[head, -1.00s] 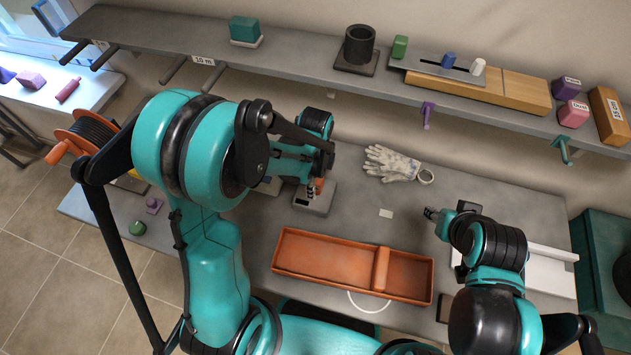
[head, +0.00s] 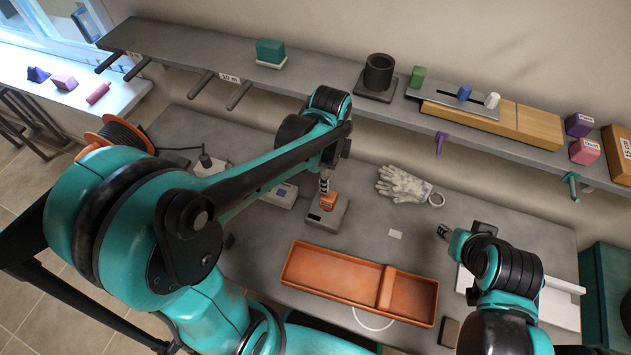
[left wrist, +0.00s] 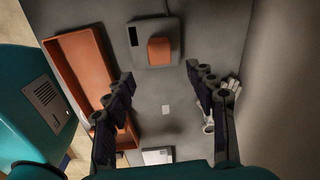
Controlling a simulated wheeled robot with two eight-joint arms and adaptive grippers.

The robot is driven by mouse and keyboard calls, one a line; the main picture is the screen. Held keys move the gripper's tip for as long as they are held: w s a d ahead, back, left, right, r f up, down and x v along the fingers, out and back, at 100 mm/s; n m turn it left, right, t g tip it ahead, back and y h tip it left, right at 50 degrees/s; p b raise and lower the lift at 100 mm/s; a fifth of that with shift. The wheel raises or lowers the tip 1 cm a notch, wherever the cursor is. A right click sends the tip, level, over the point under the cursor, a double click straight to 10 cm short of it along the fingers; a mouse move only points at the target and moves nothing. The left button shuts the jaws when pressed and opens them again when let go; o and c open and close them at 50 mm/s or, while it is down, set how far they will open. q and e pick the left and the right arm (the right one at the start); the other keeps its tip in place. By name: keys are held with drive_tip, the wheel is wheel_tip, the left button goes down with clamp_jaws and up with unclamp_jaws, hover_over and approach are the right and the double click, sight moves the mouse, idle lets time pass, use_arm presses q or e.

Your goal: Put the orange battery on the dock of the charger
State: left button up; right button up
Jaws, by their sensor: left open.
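The orange battery (head: 328,201) sits on the grey charger (head: 340,216), which rests on the bench. In the left wrist view the battery (left wrist: 159,50) lies on the charger's (left wrist: 145,58) top, beside a small dark display. My left gripper (head: 325,186) is just above the battery in the head view. In the left wrist view its fingers (left wrist: 160,74) are spread wide, with nothing between them, and the battery lies beyond the tips. My right gripper (head: 442,231) is over the right of the bench, apart from the charger; its finger opening is too small to judge.
An orange tray (head: 335,274) lies in front of the charger. Gloves (head: 403,184) lie to its right, with a small white card (head: 395,234) nearby. A grey device (head: 281,196) stands to its left. A shelf (head: 325,86) with several objects runs above the back of the bench.

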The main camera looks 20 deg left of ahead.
use_arm(q)
drive_tip(key=s+a+r+n+t, duration=0.2)
drive_tip(key=s+n, duration=0.3)
drive_tip(key=n, duration=0.3)
drive_tip(key=s+a+r+n+t, duration=0.2)
drive_tip(key=s+r+n+t, duration=0.2)
drive_tip(key=n, duration=0.5)
drive_tip(key=shift+s+a+r+t, duration=0.15)
drive_tip(key=shift+s+r+t, duration=0.15)
drive_tip(key=shift+s, duration=0.1)
